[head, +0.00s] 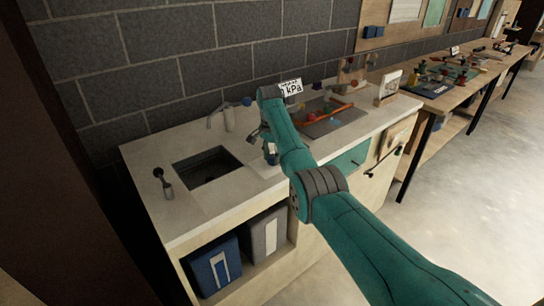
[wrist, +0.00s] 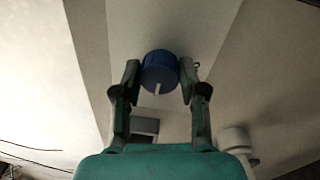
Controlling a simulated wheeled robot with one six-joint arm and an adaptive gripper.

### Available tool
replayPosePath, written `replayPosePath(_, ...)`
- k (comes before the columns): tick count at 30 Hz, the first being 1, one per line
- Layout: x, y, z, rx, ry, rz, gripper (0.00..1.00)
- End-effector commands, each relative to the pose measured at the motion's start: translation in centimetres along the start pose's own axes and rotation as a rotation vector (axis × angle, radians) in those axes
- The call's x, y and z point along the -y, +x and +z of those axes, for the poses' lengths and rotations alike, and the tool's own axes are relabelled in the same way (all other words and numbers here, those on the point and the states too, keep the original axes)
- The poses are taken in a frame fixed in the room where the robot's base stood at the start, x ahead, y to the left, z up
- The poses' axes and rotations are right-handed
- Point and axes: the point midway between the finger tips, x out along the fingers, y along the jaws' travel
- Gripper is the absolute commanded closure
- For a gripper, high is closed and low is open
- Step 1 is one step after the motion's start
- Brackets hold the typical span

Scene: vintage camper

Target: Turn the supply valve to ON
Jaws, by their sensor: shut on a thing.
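A round blue knob (wrist: 160,66), which looks like the supply valve, shows in the wrist view with a short white mark at its lower edge. My gripper (wrist: 159,76) has one finger on each side of the knob and is shut on it. The mark points down in the picture, toward my palm. No ON or OFF lettering is readable. In the head view my teal arm reaches over the counter and hides much of the area around my gripper. I cannot make out the grip clearly there.
A white counter (head: 150,150) holds a dark sink (head: 208,167) and a tap (head: 217,113). A small kPa sign (head: 290,88) stands behind my arm. A tray (head: 335,122) with orange and red items lies to the right. Blue (head: 212,265) and grey (head: 264,235) bins sit below.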

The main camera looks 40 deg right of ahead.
Motion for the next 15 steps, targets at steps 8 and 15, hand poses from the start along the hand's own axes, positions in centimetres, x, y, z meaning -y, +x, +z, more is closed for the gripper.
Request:
replayPosePath(8,0.02,0.08,0.05,0.002,0.017,0.000,0.93)
replayPosePath(15,0.02,0.07,0.05,0.002,0.016,0.000,0.56)
